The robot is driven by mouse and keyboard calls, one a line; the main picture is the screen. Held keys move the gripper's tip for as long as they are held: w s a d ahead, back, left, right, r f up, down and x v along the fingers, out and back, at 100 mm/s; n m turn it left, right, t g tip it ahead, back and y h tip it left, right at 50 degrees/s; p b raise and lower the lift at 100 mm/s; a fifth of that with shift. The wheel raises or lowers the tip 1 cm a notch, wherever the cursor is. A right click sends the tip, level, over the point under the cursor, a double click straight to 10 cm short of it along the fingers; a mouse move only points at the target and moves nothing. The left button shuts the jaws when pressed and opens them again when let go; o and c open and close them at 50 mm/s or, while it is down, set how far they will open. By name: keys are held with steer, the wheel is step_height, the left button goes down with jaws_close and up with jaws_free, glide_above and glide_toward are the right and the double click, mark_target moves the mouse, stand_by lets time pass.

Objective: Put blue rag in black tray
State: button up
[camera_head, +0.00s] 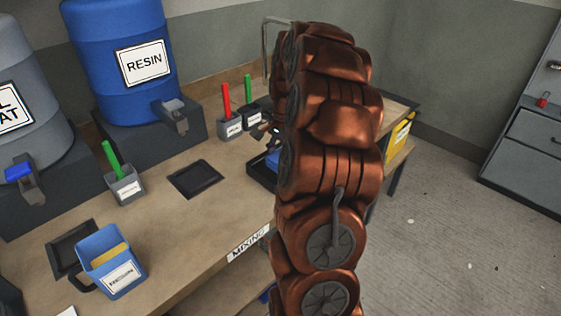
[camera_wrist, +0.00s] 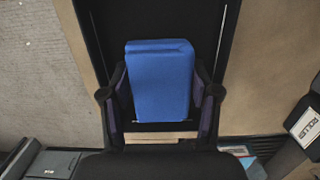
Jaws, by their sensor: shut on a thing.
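The blue rag (camera_wrist: 160,75) is a folded block between the two dark fingers of my gripper (camera_wrist: 160,95) in the wrist view. My gripper is shut on it. The black tray (camera_wrist: 150,20) lies behind the rag in that view, and the rag is within its outline. Whether the rag touches the tray floor I cannot tell. In the head view the black tray (camera_head: 258,176) shows at the bench's front edge, with a bit of blue rag (camera_head: 272,159) over it. My copper arm hides the rest of the tray and most of the gripper.
A blue resin drum (camera_head: 120,75) and a grey drum (camera_head: 35,110) stand at the back left. Cups with red and green handles (camera_head: 231,124) stand behind the tray. A flat black plate (camera_head: 196,179) and a blue container (camera_head: 110,262) are to the left.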

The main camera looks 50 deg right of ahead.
steer(key=shift+f, duration=0.95)
steer(key=shift+f, duration=0.25)
steer(key=o, duration=1.2)
steer(key=shift+r, duration=0.15)
steer(key=r, duration=0.4)
steer(key=d+r+b, duration=0.1)
steer(key=r, duration=0.3)
steer(key=r+b, duration=0.1)
steer(key=r, duration=0.3)
steer(key=shift+d+r, duration=0.1)
steer(key=shift+d, duration=0.1)
